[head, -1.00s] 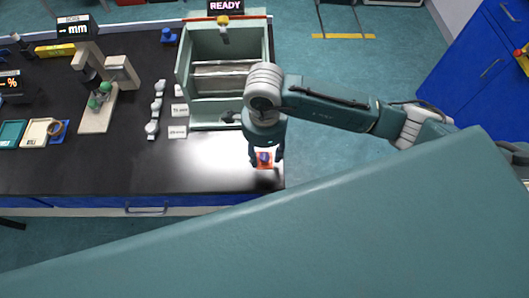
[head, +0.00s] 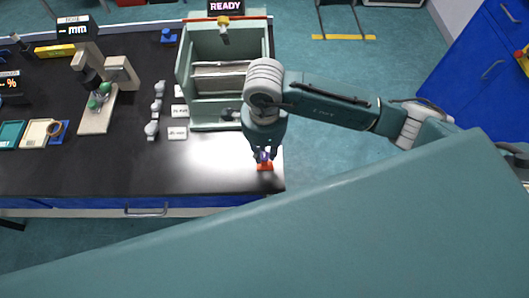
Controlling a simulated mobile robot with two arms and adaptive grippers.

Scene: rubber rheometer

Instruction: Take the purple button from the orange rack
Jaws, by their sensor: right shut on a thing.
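The orange rack (head: 265,167) sits near the front right corner of the black bench. The purple button (head: 263,156) shows just above it, between the fingers of my right gripper (head: 262,157). My right gripper points down and is shut on the button. Whether the button still touches the rack cannot be told from this angle. My left gripper is not in view.
A green machine (head: 225,75) with an open front and a READY display stands behind my right gripper. Several small grey weights (head: 151,129) and white labels (head: 178,133) lie to the left. A gauge stand (head: 97,112) is farther left. The front middle bench is clear.

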